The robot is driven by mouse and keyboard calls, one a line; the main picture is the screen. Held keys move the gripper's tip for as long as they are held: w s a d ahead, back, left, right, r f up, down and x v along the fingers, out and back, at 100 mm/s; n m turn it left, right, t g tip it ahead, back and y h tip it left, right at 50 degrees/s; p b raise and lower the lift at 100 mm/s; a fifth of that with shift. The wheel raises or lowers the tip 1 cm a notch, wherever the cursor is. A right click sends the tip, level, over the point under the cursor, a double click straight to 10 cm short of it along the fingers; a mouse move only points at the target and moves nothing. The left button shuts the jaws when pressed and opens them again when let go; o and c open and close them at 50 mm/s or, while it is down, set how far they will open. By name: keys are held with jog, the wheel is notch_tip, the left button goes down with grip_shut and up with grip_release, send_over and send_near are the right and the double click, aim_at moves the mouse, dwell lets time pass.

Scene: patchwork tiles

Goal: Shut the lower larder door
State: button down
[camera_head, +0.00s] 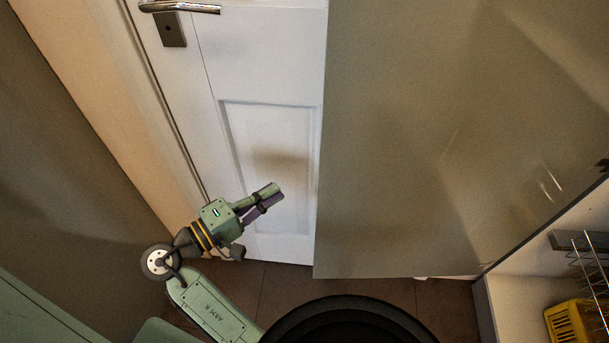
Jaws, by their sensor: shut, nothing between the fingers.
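The lower larder door (440,140) is a large, plain grey-olive panel. It stands open, swung out from the larder on the right. Its free vertical edge is on the left and its bottom edge is just above the floor. The larder interior (520,295) shows at the lower right, beyond the door's hinge side. My gripper (277,193) is left of the door's free edge, with its fingers pointing right towards it. The fingers are shut and empty, and a gap in the picture separates them from the door. No handle shows on the door face.
A white panelled room door (270,120) with a metal handle (180,7) stands behind my gripper. A yellow basket (570,322) and wire rack (590,255) are inside the larder. Brown tiled floor (290,285) shows below the doors. A dark wall (70,150) is at left.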

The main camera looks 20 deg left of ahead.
jog(key=w+d+p, duration=0.2)
jog(key=w+d, duration=0.2)
jog(key=d, duration=0.2)
jog(key=shift+w+d, duration=0.2)
jog(key=shift+w, duration=0.1)
dwell(0.5)
